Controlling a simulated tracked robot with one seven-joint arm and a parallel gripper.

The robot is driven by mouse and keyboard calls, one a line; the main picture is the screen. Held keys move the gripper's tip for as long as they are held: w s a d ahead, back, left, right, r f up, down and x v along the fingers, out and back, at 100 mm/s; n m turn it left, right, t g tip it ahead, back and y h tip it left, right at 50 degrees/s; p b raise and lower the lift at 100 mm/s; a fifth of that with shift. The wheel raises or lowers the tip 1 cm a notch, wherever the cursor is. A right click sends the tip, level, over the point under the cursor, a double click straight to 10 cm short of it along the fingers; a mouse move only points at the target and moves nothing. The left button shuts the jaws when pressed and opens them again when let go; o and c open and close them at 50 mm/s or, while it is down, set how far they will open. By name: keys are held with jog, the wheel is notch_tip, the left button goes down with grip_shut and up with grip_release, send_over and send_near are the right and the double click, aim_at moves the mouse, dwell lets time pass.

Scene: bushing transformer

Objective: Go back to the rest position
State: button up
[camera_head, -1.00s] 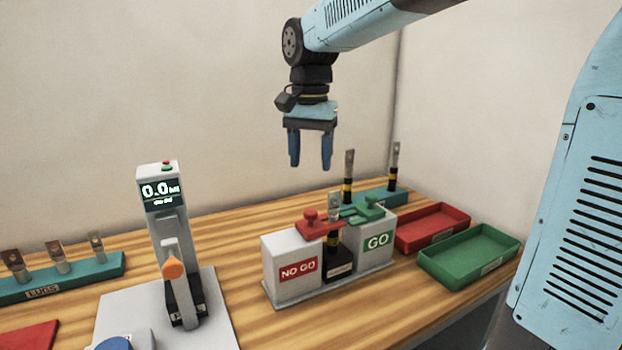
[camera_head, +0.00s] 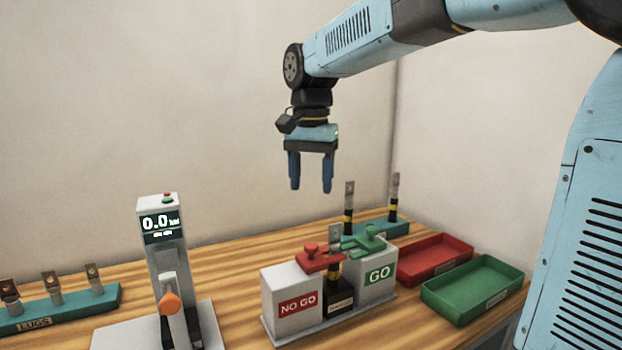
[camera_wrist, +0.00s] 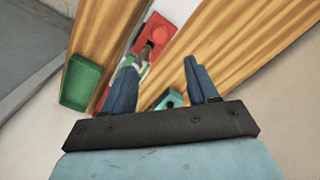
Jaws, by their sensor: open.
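My gripper (camera_head: 310,187) hangs in the air above the table, its two blue fingers pointing down and apart with nothing between them. It is above the NO GO / GO gauge station (camera_head: 295,296), well clear of it. In the wrist view my gripper (camera_wrist: 165,90) is also open and empty. The gauge station has a white NO GO block with a red handle piece (camera_head: 319,259) and a white GO block with a green one (camera_head: 365,243). A dark holder with an upright bushing (camera_head: 335,271) stands between them.
A tester with a 0.0 display (camera_head: 160,223) stands at left, beside a teal LUGS rack (camera_head: 60,309). A teal rack (camera_head: 395,228) holds two upright bushings at the back. A red tray (camera_head: 434,256) and green tray (camera_head: 472,289) lie at right. The air around my gripper is free.

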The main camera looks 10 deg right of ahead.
jog(key=s+d+f+n+t, duration=0.2)
jog(key=s+d+f, duration=0.1)
jog(key=s+d, duration=0.5)
jog(key=s+d+f+n+t, duration=0.2)
jog(key=s+d+f+t, duration=0.1)
jog(key=s+d, duration=0.5)
jog(key=shift+s+f+n+t, duration=0.3)
jog(key=shift+s+f+n, duration=0.1)
jog(key=shift+s+f, duration=0.35)
